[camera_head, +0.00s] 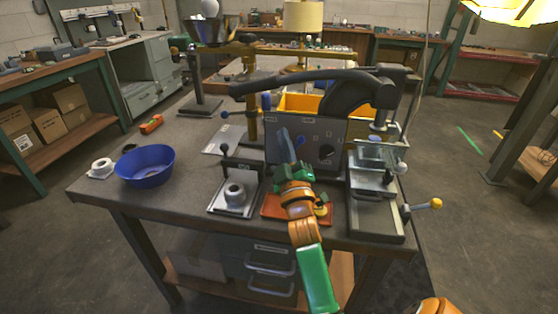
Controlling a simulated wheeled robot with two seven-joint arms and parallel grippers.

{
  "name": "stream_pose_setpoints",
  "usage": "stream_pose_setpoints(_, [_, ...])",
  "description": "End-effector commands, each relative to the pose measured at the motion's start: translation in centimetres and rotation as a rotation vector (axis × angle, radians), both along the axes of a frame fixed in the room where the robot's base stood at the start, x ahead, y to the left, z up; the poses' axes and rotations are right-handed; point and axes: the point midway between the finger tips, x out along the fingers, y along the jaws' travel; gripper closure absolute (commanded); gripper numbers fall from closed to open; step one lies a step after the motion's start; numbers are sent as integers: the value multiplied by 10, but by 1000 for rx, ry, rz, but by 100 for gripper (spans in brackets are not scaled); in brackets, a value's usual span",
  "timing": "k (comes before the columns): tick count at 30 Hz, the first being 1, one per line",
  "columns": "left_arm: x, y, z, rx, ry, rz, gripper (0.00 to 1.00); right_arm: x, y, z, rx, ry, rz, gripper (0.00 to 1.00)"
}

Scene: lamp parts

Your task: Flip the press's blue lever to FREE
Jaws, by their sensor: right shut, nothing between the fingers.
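My right gripper (285,138) is shut and empty. Its blue-grey fingers point up in front of a grey upright panel (318,134); I cannot tell whether they touch it. A clamp-like press (372,182) with a grey bed and a yellow-tipped handle (427,205) stands right of the panel. A small blue knob (224,114) shows left of the panel and a dark blue upright piece (266,102) stands behind its top left edge. I cannot tell which blue part is the lever, nor read any FREE mark. My left gripper is not in view.
A small fixture with a ring (235,194) stands left of my gripper, and an orange tray (270,207) lies under it. A blue bowl (145,165) and a white roll (101,168) are at the left. A long dark curved bar (300,78) spans above the panel.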

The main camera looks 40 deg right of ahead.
Motion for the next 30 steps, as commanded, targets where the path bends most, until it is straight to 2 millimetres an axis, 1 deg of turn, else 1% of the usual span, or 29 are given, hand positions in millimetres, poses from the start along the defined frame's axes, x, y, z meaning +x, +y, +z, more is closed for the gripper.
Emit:
stream_pose_setpoints(1, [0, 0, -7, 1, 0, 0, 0, -10, 5, -10, 1, 2, 0, 100])
stream_pose_setpoints(6, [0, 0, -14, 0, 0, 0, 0, -42, 21, -23, 1, 2, 0, 100])
stream_pose_setpoints(9, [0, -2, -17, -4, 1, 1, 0, -54, 27, -28, 0, 2, 0, 100])
stream_pose_setpoints(12, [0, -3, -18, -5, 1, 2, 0, -61, 30, -30, 0, 1, -1, 100])
stream_pose_setpoints(16, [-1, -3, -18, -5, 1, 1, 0, -64, 32, -29, -1, 0, -1, 100])
stream_pose_setpoints(30, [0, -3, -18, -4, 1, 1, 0, -64, 32, -29, -1, 0, -1, 100])
